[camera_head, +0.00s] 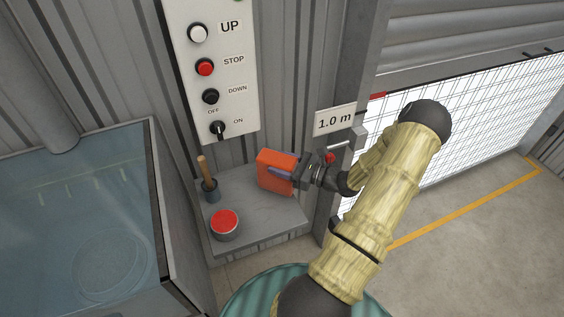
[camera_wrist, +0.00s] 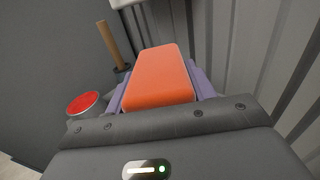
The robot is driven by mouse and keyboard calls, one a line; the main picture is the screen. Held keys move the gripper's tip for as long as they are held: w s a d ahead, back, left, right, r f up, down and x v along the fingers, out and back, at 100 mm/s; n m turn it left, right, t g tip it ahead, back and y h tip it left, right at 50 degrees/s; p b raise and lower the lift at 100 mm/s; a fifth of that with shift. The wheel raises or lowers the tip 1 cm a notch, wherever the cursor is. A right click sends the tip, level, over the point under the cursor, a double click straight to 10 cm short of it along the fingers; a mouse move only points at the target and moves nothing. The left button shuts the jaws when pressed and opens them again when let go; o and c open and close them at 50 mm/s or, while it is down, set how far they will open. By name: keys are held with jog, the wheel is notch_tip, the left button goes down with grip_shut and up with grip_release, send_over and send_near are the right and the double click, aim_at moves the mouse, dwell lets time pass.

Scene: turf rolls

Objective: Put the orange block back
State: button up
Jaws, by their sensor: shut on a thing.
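The orange block (camera_head: 276,169) is at the back of a small grey shelf (camera_head: 259,222) below the control panel. In the wrist view the orange block (camera_wrist: 160,76) fills the space between the two purple fingers (camera_wrist: 160,92). The block stands upright in the head view. I cannot tell whether its underside touches the shelf.
A red-topped round tin (camera_head: 224,224) and a dark cup with a wooden handle (camera_head: 208,180) stand on the shelf's left side. A control panel (camera_head: 212,75) is above. A glass-topped tank (camera_head: 90,215) is at left. A mesh gate (camera_head: 470,110) and 1.0 m sign (camera_head: 334,120) are at right.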

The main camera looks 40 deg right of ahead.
jog(key=o, duration=1.4)
jog(key=shift+s+f, duration=0.1)
jog(key=shift+o, duration=0.2)
jog(key=shift+d, duration=0.1)
jog(key=b+v, duration=0.1)
jog(key=v, duration=1.1)
jog(key=shift+b, duration=0.4)
